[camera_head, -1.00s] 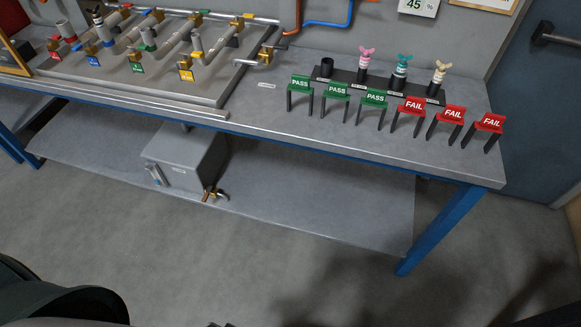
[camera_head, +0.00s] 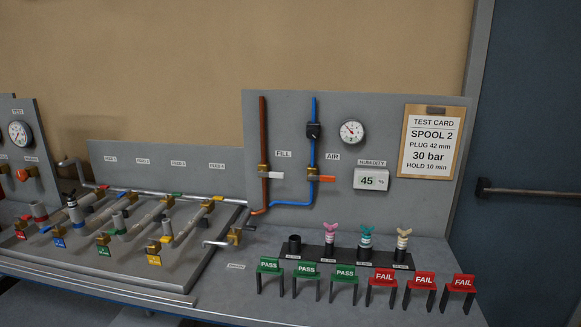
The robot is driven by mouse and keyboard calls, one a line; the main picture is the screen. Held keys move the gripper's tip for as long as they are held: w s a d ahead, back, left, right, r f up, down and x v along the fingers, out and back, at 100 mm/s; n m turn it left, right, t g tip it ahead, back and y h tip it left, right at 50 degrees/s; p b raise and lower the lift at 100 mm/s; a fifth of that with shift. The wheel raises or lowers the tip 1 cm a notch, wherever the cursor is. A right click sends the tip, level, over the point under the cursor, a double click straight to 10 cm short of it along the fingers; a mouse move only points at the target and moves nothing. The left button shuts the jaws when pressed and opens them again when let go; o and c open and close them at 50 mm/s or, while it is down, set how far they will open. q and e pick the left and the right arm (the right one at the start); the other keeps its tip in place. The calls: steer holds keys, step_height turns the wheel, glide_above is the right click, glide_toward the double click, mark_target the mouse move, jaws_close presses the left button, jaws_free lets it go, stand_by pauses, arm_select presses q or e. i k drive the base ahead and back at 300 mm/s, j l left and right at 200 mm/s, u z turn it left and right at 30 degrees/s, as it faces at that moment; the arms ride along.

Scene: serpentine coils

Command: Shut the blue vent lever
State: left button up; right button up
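A row of grey pipe coils stands on a tray on the bench at the left, with red, blue, green and yellow tags along the front. The blue tag (camera_head: 58,242) hangs at a brass valve (camera_head: 46,230) at the front of the second coil. A dark plug with blue and white bands (camera_head: 74,213) stands in a pipe end behind it. Small coloured levers sit on brass fittings along the back pipe; the blue one (camera_head: 140,191) is tiny, and whether it is open or shut cannot be told. Neither of my grippers is in view.
A back panel (camera_head: 350,110) holds fill and air lines, a gauge (camera_head: 352,132), a humidity display (camera_head: 371,180) and a test card (camera_head: 431,143). PASS signs (camera_head: 304,270) and FAIL signs (camera_head: 423,281) stand at the bench's front right, before a plug rack (camera_head: 345,255).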

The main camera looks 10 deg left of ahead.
mark_target(56, 223)
steer(key=u, duration=1.6)
